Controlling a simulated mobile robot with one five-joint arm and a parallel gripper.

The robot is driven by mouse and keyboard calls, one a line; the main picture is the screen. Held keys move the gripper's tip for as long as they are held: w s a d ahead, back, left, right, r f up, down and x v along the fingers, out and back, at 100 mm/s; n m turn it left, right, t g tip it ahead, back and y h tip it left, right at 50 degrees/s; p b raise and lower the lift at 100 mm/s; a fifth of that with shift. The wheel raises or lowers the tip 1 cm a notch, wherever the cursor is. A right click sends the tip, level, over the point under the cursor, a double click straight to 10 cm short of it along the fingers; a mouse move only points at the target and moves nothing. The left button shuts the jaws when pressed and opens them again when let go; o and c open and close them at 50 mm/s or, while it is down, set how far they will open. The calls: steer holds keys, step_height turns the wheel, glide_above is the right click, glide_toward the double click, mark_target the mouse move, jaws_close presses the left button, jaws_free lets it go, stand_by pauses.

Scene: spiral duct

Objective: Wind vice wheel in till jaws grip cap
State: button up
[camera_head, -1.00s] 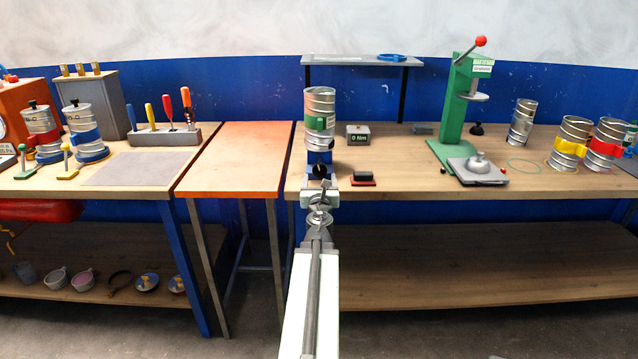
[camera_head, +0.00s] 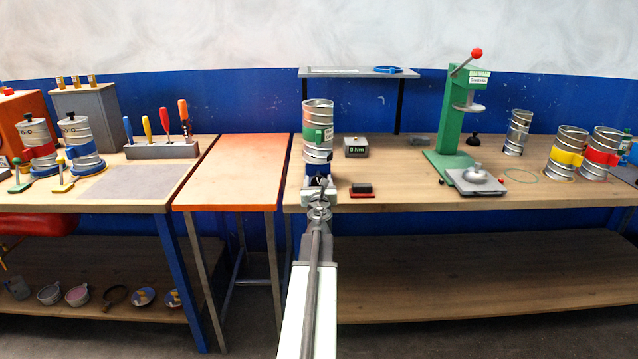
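A silver spiral duct piece (camera_head: 318,112) with a green band (camera_head: 318,135) stands upright in the blue vice (camera_head: 317,168) near the left end of the right bench. The vice's black wheel faces me and is mostly hidden behind my gripper. My gripper (camera_head: 319,184) is at the front of the vice, in line with the wheel. Its fingers are small and overlap the dark wheel, so I cannot tell if they are open, shut or touching it. The jaws and the cap cannot be made out.
A display box (camera_head: 356,147) and a black-and-red block (camera_head: 362,189) lie right of the vice. A green press (camera_head: 454,125) and several banded ducts stand farther right. An orange-topped table (camera_head: 235,170) stands to the left. The bench's front middle is clear.

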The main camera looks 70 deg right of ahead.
steer(key=shift+s, duration=0.1)
steer(key=c, duration=0.9)
steer(key=m, duration=0.4)
steer(key=shift+s+m, duration=0.1)
steer(key=shift+m, duration=0.3)
steer(key=shift+c, duration=0.2)
steer(key=o, duration=1.4)
steer(key=shift+c, duration=0.2)
